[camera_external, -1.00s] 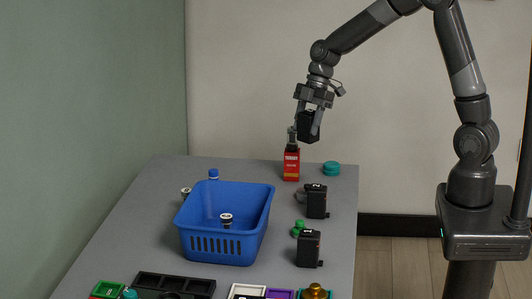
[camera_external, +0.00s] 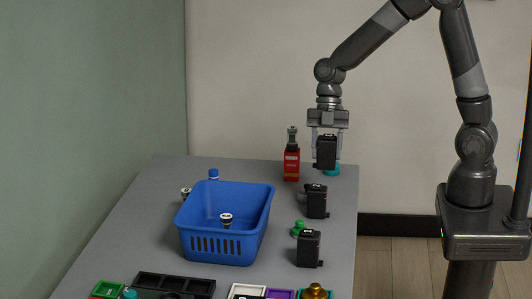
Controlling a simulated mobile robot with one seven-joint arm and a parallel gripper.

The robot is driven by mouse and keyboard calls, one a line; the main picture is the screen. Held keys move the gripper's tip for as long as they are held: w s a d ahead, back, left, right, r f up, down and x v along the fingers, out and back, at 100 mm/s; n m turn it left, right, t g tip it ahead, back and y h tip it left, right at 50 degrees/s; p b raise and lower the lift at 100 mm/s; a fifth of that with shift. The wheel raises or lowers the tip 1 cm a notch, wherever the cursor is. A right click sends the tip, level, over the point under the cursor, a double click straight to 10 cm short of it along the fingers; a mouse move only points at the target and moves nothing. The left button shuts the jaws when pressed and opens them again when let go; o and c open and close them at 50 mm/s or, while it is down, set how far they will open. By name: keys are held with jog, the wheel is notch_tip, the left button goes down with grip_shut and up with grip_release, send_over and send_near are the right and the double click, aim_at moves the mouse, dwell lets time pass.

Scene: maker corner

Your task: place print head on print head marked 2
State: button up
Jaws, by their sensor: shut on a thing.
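My gripper (camera_external: 326,156) is shut on a black print head (camera_external: 326,150) and holds it upright above the back right of the table, in front of the teal round thing. Two more black print heads stand at the table's right side, each with a white mark on top. The farther print head (camera_external: 317,203) is a little below the held one in the picture, with a gap between them; its mark looks like a 2, but is small. The nearer print head (camera_external: 309,249) has a mark that I cannot read surely.
A teal round thing (camera_external: 332,170) is partly hidden behind the held print head. A blue basket (camera_external: 222,243) fills the table's middle. A small green thing (camera_external: 297,228) lies by the nearer print head. Trays (camera_external: 175,281) line the front.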

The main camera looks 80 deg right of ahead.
aim_at(322, 168)
jog(key=shift+w+a+f, duration=0.25)
jog(key=shift+a+f, duration=0.1)
jog(key=shift+a, duration=0.1)
jog(key=shift+w+a+f, duration=0.2)
jog(key=shift+a+f, duration=0.15)
jog(key=shift+a, duration=0.1)
jog(key=shift+f, duration=1.9)
jog(key=o, duration=1.1)
jog(key=shift+f, duration=0.1)
